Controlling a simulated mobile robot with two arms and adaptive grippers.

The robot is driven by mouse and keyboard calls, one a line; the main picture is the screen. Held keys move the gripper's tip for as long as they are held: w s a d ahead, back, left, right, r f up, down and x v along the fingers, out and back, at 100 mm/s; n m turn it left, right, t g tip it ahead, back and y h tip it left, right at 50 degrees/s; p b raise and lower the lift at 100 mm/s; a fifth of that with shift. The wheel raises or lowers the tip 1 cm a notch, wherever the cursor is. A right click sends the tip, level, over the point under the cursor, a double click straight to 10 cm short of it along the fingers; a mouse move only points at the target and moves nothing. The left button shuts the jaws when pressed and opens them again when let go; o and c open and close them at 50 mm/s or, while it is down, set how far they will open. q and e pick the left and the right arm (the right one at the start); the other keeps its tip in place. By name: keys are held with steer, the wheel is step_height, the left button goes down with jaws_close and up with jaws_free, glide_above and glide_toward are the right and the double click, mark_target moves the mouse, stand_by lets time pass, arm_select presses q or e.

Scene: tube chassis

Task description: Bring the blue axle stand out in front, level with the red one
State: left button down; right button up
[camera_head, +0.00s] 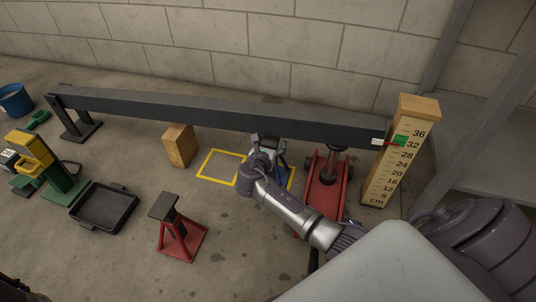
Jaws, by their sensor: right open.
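The red axle stand (179,238) stands upright on the open floor, in front of the long dark beam (230,113). The blue axle stand (291,180) is farther back and to the right, close to the beam. My right arm and gripper cover most of it, so only bits of blue show. My right gripper (266,146) is open at the blue stand's upper part, just in front of the beam. I cannot tell whether its fingers touch the stand. My left gripper is not in view.
A yellow floor outline (216,181) lies left of the blue stand. A red floor jack (325,188) is close on its right, beside a wooden height scale (398,155). A wooden block (180,146) and black tray (103,207) are left. The floor around the red stand is clear.

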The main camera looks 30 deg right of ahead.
steer(key=shift+w+d, duration=0.15)
steer(key=shift+d, duration=0.05)
steer(key=shift+f, duration=0.1)
jaws_close()
